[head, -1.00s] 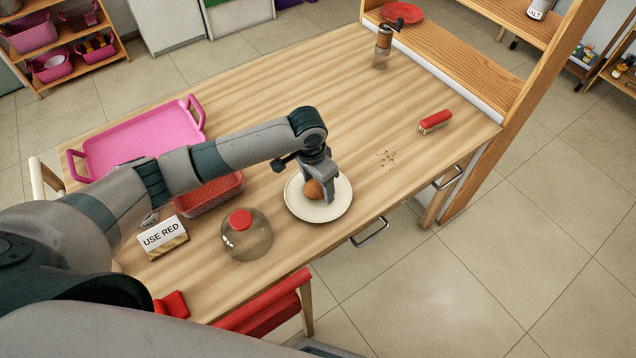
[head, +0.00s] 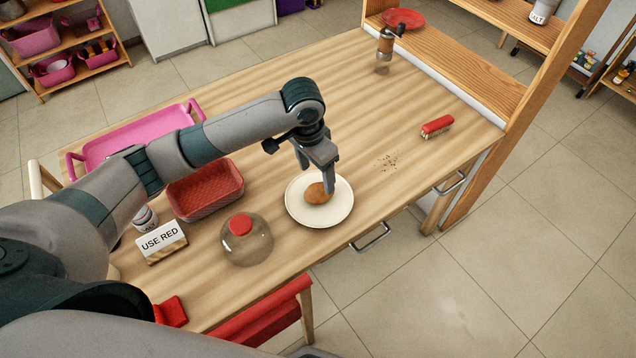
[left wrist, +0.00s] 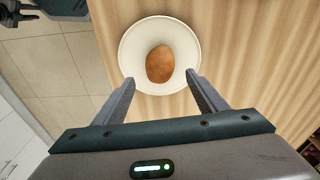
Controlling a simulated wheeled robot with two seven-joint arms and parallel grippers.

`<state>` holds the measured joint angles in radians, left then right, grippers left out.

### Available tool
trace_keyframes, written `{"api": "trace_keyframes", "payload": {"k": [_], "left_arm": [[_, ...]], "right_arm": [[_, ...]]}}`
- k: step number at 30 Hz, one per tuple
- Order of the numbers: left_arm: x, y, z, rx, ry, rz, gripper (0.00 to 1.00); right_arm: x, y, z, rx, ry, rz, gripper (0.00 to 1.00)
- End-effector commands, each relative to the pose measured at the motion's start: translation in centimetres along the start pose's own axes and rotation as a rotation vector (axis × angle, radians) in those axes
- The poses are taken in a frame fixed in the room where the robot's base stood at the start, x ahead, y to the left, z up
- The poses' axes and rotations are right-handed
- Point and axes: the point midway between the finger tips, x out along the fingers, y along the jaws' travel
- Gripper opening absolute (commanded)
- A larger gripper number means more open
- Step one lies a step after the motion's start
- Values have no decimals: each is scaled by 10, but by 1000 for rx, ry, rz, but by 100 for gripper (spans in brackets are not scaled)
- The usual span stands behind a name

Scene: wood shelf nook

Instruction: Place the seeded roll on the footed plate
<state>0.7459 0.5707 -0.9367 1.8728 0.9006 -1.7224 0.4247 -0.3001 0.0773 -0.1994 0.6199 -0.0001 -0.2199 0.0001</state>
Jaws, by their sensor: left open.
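The seeded roll (head: 318,194) is a brown oval lying on the cream round plate (head: 338,212). In the left wrist view the roll (left wrist: 160,64) lies near the middle of the plate (left wrist: 133,50), with bare plate all around it. My left gripper (head: 318,182) is open above the roll. In the left wrist view its fingers (left wrist: 160,82) are spread apart, with nothing between them and the roll beyond their tips. The plate's foot is hidden from above. My right gripper is not in view.
A glass dome with a red knob (head: 247,242), a "USE RED" sign (head: 161,243), a red basket (head: 206,190) and a pink tray (head: 130,140) stand left of the plate. A red brush (head: 437,126) and crumbs (head: 389,162) lie to the right. A grinder (head: 385,45) stands at the back.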

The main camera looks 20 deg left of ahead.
Motion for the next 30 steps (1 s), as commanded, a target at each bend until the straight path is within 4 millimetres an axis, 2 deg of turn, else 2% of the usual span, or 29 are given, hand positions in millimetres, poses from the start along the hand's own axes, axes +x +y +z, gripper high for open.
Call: {"api": "trace_keyframes", "payload": {"k": [4, 10, 30], "left_arm": [[-23, 0, -1, 2, 2, -1, 66], [-39, 0, 0, 2, 0, 0, 66], [-42, 0, 0, 1, -1, 0, 66]], "right_arm": [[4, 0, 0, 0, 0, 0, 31], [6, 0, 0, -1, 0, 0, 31], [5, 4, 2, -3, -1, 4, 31]]}}
